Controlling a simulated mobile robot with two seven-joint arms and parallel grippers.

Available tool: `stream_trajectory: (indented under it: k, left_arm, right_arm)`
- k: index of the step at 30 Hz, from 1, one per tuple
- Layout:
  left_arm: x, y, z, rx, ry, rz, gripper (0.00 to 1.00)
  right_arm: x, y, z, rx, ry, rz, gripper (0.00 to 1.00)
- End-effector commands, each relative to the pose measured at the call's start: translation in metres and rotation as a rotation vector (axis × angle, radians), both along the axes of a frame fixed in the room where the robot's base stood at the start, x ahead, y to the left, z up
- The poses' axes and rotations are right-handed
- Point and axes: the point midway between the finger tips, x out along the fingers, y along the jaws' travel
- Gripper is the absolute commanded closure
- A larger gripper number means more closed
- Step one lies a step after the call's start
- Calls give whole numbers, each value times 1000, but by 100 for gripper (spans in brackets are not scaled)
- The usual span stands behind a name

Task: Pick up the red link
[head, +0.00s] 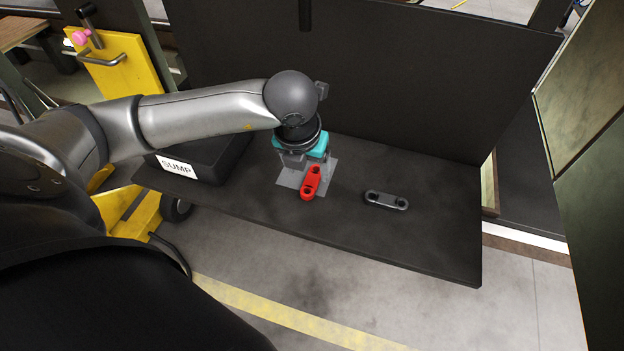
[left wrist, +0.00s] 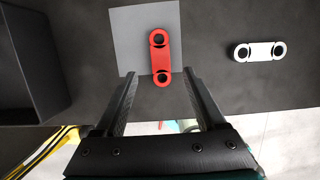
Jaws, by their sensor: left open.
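The red link (head: 312,183) lies on a light grey square (head: 289,179) on the dark bench. It is a flat bar with a round hole at each end. My left gripper (head: 305,165) is just above and behind it in the head view, pointing down. My right gripper is in neither view.
A grey link (head: 386,200) lies on the bench (head: 420,240) to the right. A black bin labelled SUMP (head: 205,160) stands to the left. A dark upright panel (head: 420,80) closes the back.

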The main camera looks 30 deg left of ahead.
Motion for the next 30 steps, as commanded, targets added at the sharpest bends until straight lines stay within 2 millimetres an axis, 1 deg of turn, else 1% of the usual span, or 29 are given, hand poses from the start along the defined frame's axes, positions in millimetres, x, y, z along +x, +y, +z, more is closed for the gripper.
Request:
stream_trajectory:
  k: [9, 12, 15, 21, 30]
  left_arm:
    - [14, 2, -36, 0, 4, 1, 28]
    - [16, 3, -44, 0, 2, 0, 28]
    - [17, 3, -47, 0, 1, -2, 28]
    - [17, 3, -47, 0, 1, -1, 29]
    - [17, 3, -46, 0, 1, -1, 62]
  right_arm:
    - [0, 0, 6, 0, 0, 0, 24]
    - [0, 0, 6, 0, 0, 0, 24]
    - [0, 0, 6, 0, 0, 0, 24]
    - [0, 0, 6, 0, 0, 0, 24]
    - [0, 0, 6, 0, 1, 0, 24]
